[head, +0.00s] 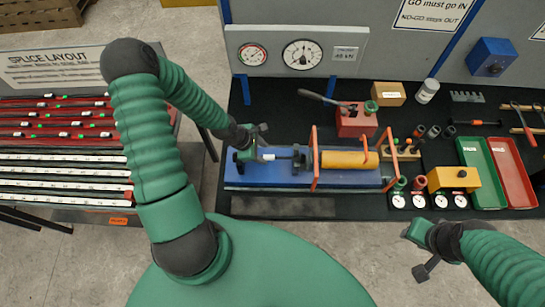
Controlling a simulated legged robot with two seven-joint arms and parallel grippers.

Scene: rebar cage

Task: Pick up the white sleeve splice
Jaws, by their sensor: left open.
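A small white piece that could be the white sleeve splice (268,157) shows at the left end of the blue test bench, beside a dark clamp. My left gripper (254,142) is open at that end, very close to the white piece; I cannot tell if they touch. Small white and green sleeves also sit on the bars of the splice layout rack (62,210) at left. My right gripper (415,252) is at the lower right, in front of the black table and away from the white piece; its jaw opening is unclear.
The blue test bench (240,181) carries a yellow cylinder (343,159) between upright orange frames (314,160). A red box (355,124), round gauges (398,200), a yellow box (455,180), a green tray (478,155) and a red tray (512,172) crowd the table's right side.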

